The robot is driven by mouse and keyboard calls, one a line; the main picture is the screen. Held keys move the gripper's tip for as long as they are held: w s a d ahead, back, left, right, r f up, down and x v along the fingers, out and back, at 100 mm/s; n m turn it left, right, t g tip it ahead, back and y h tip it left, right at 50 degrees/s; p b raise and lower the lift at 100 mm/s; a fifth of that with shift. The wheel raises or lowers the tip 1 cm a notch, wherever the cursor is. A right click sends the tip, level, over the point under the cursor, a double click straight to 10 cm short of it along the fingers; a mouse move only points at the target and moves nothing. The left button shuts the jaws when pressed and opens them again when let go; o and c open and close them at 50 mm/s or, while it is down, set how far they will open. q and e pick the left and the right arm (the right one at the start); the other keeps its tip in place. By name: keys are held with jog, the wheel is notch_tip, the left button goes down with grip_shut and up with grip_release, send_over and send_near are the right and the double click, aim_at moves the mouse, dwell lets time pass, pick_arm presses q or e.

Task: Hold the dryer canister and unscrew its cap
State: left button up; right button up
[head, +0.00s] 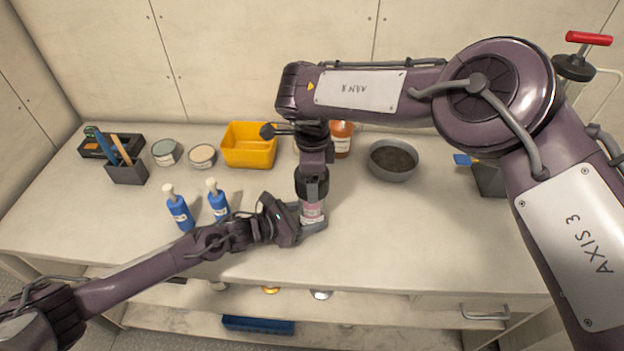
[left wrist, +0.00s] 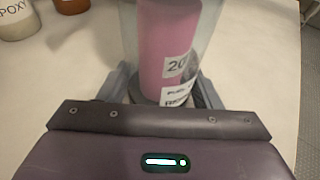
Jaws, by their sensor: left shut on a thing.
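The dryer canister (head: 312,211) stands upright near the front middle of the bench. It is clear, with pink filling and a white label, and it also shows in the left wrist view (left wrist: 168,45). My left gripper (head: 312,226) is shut on the canister low down, with one finger on each side in the left wrist view. My right gripper (head: 312,188) points straight down over the top of the canister. The cap is hidden by the right gripper, and I cannot tell whether its fingers are closed on it.
Two blue bottles (head: 180,213) stand left of the canister. Behind are a yellow bin (head: 249,146), two round tins (head: 202,156), an orange bottle (head: 341,138) and a grey bowl (head: 393,160). A dark tool holder (head: 126,172) is at far left. The bench front right is clear.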

jog(key=shift+r, duration=0.6)
jog(key=shift+r, duration=2.05)
pick_arm(q)
jog(key=o, duration=1.5)
jog(key=shift+c, duration=0.2)
